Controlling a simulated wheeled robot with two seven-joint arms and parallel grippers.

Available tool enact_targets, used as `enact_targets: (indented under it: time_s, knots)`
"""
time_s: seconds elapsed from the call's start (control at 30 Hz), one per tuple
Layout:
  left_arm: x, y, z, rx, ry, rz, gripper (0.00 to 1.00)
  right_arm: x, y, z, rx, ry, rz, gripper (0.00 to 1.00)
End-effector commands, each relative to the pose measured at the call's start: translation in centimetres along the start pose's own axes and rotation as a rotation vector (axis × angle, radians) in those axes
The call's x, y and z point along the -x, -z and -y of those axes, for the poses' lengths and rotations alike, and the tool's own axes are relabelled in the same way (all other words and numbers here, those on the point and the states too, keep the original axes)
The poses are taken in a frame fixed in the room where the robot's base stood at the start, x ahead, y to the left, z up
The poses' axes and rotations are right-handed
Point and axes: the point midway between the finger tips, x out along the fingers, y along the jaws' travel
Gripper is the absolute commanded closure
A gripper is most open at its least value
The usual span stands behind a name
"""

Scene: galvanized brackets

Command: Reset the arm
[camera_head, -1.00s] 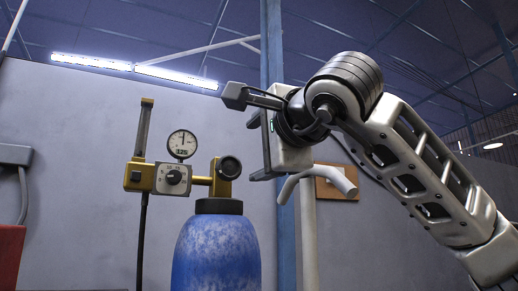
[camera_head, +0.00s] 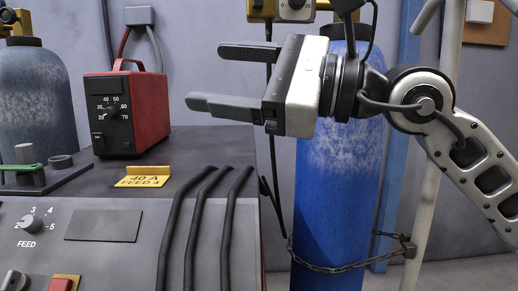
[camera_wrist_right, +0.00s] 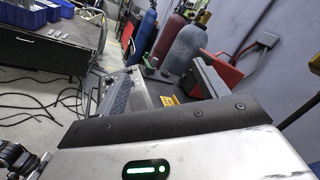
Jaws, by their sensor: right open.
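My right arm comes in from the right in the head view. Its gripper (camera_head: 218,78) points left, with its two dark fingers apart and nothing between them. It is in front of the blue gas cylinder (camera_head: 340,190) and to the right of the red box with dials (camera_head: 125,112). In the right wrist view the gripper's metal housing (camera_wrist_right: 180,158) with a green light fills the bottom. My left gripper is not in either view.
A grey machine (camera_head: 105,227) with a feed knob, black handles and a yellow "40 A FEED 4" tag (camera_head: 144,177) stands at lower left. A chain (camera_head: 335,268) crosses the blue cylinder. Another cylinder (camera_head: 38,95) stands at far left. Black cables (camera_wrist_right: 30,108) lie on the floor.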

Motion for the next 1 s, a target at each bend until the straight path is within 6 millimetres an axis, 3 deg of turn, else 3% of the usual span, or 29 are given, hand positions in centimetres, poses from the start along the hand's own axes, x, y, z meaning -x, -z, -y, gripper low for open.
enact_targets:
  time_s: [0.03,0.1,0.17,0.27,0.37,0.4,0.53,0.67,0.77,0.8,0.9,1.0]
  knots:
    - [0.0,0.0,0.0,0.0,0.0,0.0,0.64,0.1,0.0,-1.2,-0.183,0.006,0.136,0.28]
    - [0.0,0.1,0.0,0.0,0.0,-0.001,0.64,1.1,-0.5,-1.6,-0.43,0.043,0.317,0.28]
    - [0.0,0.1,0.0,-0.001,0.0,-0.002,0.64,2.5,-0.2,-1.2,-0.649,0.096,0.463,0.28]
    - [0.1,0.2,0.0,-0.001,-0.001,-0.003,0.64,5.7,2.1,0.3,-1.016,0.228,0.688,0.28]
    - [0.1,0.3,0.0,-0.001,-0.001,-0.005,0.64,9.6,7.0,1.5,-1.379,0.416,0.887,0.28]
    - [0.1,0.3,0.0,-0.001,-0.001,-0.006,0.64,11.3,9.6,1.5,-1.521,0.508,0.959,0.28]
    - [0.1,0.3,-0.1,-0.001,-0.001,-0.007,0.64,16.3,17.9,-0.5,-1.897,0.822,1.14,0.28]
    - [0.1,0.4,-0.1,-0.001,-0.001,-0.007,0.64,20.6,25.4,-5.5,-2.184,1.169,1.262,0.28]
    - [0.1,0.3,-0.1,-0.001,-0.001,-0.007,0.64,23.6,30.0,-10.9,-2.355,1.463,1.324,0.28]
    - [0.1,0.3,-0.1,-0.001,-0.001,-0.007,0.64,24.8,31.4,-13.4,2.347,-1.548,-1.304,0.28]
    - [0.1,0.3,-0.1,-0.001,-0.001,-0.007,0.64,27.2,34.0,-19.8,2.079,-1.58,-1.125,0.28]
    - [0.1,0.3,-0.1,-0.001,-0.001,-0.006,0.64,29.0,35.0,-25.2,1.869,-1.597,-0.987,0.28]
